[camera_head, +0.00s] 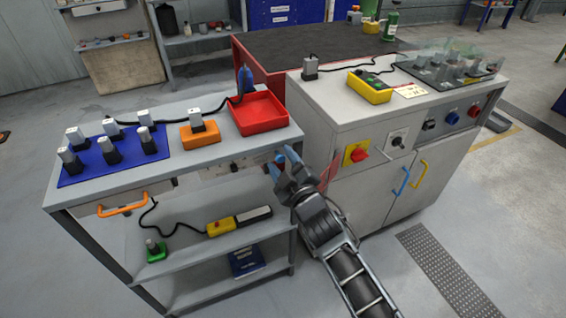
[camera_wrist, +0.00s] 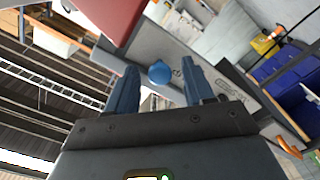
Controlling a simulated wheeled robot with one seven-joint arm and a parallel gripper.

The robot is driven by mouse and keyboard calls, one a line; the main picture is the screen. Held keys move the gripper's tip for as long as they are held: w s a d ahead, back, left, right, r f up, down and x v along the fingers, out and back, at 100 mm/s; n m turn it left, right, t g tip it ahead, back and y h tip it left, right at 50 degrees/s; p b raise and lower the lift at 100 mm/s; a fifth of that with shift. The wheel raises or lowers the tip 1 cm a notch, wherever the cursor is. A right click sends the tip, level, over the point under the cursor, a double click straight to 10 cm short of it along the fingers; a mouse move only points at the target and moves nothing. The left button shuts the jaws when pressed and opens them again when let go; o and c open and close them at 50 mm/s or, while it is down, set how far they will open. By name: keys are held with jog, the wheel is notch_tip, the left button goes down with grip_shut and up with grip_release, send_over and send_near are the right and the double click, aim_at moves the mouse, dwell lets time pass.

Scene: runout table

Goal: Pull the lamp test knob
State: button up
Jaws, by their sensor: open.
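A round blue knob (camera_wrist: 159,72) on a light grey panel shows in the wrist view, between the two blue fingers of my gripper (camera_wrist: 161,68). The fingers are open with a gap on each side of the knob; I cannot tell how deep the knob sits between them. In the head view my gripper (camera_head: 282,165) is at the right end of the left bench's front panel (camera_head: 225,166), below the red tray. The fingers partly hide the knob there. No readable label marks it as the lamp test knob.
The red tray (camera_head: 262,124) sits on the bench above my gripper. The grey cabinet (camera_head: 370,193) stands close at the right, with a red rotary switch (camera_head: 360,155) and blue and yellow handles. An orange handle (camera_head: 122,204) juts from the bench's left front. Floor in front is clear.

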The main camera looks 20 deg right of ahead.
grip_shut()
dwell(0.3)
jog(key=shift+s, duration=0.85)
grip_release()
